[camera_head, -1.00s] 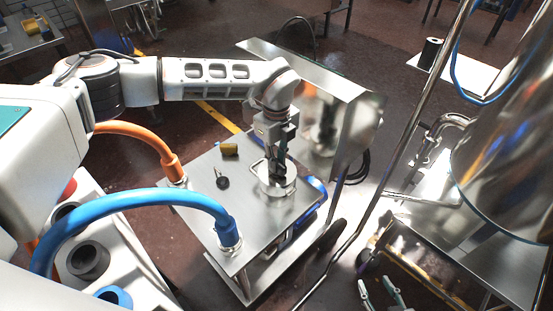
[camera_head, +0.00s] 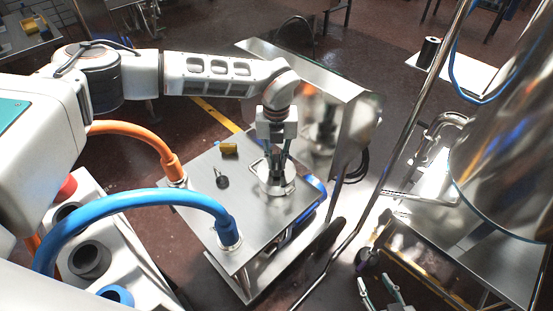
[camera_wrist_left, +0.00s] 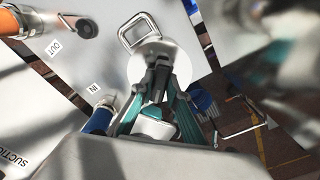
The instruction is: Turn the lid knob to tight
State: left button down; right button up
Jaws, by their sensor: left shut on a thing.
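The pale round lid (camera_head: 262,186) lies on the steel cart top, and it also shows in the left wrist view (camera_wrist_left: 200,68). A metal loop handle (camera_wrist_left: 127,38) stands out at its edge. My left gripper (camera_head: 273,172) points down over the lid's middle. In the left wrist view its teal-edged fingers (camera_wrist_left: 160,72) are shut on the knob, which they mostly hide. I see no tight mark. My right gripper (camera_head: 381,289) shows only its fingertips at the bottom of the head view, apart and empty, away from the cart.
The cart top (camera_head: 205,195) carries an orange hose (camera_head: 140,130), a blue hose (camera_head: 150,200), a yellow piece (camera_head: 229,149) and a small dark part (camera_head: 221,179). A steel panel (camera_head: 345,120) stands behind the lid. A large shiny tank (camera_head: 510,140) fills the right.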

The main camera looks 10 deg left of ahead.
aim_at(277, 161)
pick_arm(q)
jog(key=shift+r, duration=0.1)
dwell(0.5)
jog(key=c, duration=2)
grip_release()
jog(key=shift+o, duration=0.2)
notch_tip(277, 161, up, 12)
